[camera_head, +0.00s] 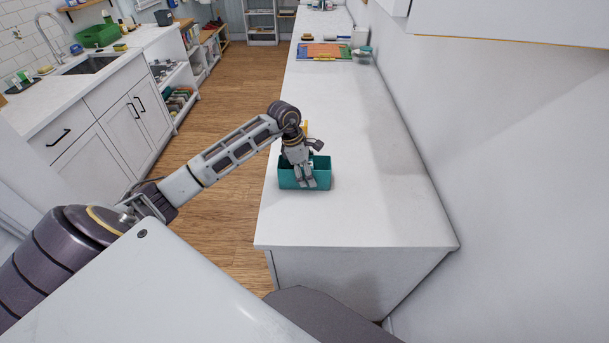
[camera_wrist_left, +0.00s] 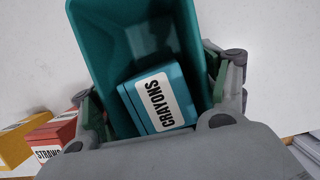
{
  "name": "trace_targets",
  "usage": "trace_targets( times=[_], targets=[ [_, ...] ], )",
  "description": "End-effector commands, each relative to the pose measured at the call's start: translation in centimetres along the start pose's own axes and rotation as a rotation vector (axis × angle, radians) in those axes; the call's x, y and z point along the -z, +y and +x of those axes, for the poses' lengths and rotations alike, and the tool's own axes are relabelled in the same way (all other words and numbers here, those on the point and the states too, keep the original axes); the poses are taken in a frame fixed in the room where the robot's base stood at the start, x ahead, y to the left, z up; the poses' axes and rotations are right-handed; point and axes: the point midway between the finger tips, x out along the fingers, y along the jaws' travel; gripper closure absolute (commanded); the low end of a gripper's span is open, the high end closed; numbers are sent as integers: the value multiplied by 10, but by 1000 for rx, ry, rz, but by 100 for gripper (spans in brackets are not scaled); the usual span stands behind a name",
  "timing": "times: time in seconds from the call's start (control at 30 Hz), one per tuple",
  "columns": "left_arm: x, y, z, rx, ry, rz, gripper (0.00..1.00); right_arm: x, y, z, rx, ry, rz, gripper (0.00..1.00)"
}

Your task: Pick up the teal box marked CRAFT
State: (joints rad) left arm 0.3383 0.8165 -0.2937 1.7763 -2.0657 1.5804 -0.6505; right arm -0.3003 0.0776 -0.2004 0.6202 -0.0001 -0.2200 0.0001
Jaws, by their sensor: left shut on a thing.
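An open-topped teal box (camera_head: 322,178) is at the near part of the white counter, and it fills the middle of the left wrist view (camera_wrist_left: 120,45). No CRAFT lettering shows on the faces I see. A smaller teal box (camera_wrist_left: 145,105) with a white CRAYONS label sits inside it. My left gripper (camera_head: 304,179) is shut on the open-topped teal box, with fingers on opposite outer sides in the left wrist view. I cannot tell whether its base touches the counter. My right gripper is not in view.
A red box (camera_wrist_left: 58,132) and a yellow box (camera_wrist_left: 14,145) stand beside the teal box. The white counter (camera_head: 350,215) is clear in front and to the right, up to the wall. A colourful mat (camera_head: 322,51) and clear container (camera_head: 362,55) are farther back.

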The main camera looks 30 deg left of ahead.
Motion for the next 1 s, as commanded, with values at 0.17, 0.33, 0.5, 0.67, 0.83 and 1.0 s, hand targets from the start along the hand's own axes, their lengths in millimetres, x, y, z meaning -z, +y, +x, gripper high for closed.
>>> trace_targets(
  times=[0.17, 0.33, 0.5, 0.67, 0.83, 1.0],
  targets=[
    [1, -2, 4, 7, 3, -1, 53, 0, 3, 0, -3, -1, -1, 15],
    [2, -3, 5, 9, 4, -1, 53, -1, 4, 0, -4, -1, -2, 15],
    [0, -3, 1, 10, 4, 0, 53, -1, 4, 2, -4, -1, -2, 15],
    [-4, -1, -12, 5, 3, 1, 72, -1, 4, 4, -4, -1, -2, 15],
    [-10, 0, -33, 2, 2, 2, 87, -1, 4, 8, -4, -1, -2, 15],
    [-18, 0, -55, 1, 1, 1, 88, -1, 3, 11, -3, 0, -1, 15]
  ],
)
